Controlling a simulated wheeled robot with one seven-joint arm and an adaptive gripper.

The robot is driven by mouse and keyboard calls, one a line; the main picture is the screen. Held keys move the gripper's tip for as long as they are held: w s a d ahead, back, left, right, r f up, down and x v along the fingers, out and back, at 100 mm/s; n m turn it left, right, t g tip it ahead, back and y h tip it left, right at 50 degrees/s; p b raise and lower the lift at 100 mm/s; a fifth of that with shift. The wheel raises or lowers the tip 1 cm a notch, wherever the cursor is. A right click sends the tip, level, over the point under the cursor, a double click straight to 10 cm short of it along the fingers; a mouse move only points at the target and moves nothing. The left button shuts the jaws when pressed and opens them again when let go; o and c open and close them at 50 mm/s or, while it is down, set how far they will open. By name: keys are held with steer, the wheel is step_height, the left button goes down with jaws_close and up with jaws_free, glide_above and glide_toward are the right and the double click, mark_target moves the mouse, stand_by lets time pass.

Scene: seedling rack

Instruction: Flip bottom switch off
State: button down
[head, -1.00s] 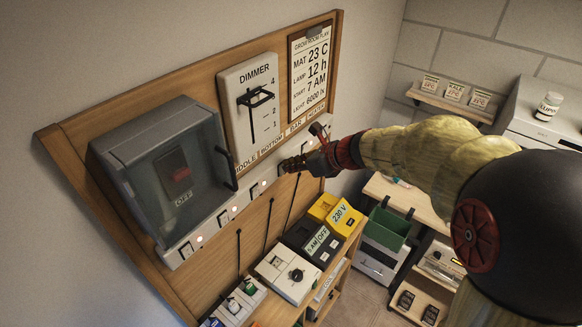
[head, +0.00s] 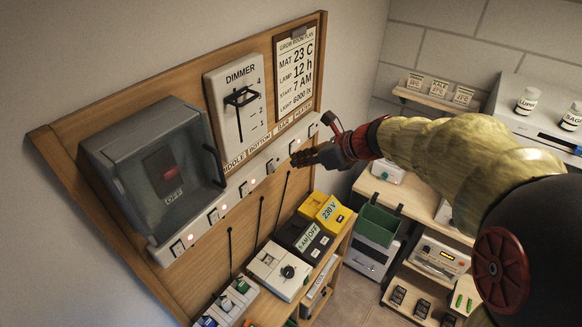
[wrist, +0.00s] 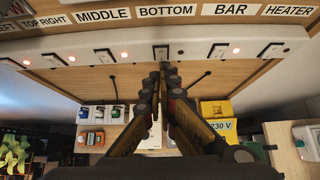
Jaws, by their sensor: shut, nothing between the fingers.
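The bottom switch (wrist: 161,52) is a small rocker on the pale switch strip, under the label BOTTOM (wrist: 165,11). It also shows in the head view (head: 270,167). I see no lit lamp beside it, while the middle switch (wrist: 104,55) and the bar switch (wrist: 217,50) have glowing lamps to their right. The rocker's tilt is too small to tell. My gripper (wrist: 168,70) is shut and empty, its fingertips just below the bottom switch in the wrist view. In the head view my gripper (head: 296,158) is in front of the strip, to the right of that switch and apart from it.
A clear-covered box (head: 150,160) and a dimmer (head: 238,110) are mounted on the wooden board (head: 60,150). The heater switch (wrist: 271,50) is at the right of the strip. Below stand a yellow 230 V box (head: 325,210) and a green bin (head: 380,225).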

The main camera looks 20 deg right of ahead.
steer(key=v, duration=0.4)
steer(key=shift+a+r, duration=0.1)
steer(key=shift+r, duration=0.4)
steer(key=shift+s, duration=0.15)
steer(key=s+a+f+n+g+h+b, duration=0.1)
steer(key=s+a+f+n+h+b, duration=0.1)
steer(key=s+f+n+b, duration=1)
steer(key=s+a+f+n+g+h+b, duration=0.1)
steer(key=s+f+n+h+b, duration=0.3)
steer(key=s+f+n+b, duration=0.9)
step_height(320, 180, down, 2)
steer(key=a+n, duration=0.1)
steer(key=n, duration=0.2)
steer(key=shift+a+f+n, duration=0.15)
steer(key=shift+f+n, duration=0.05)
steer(key=shift+n, duration=0.2)
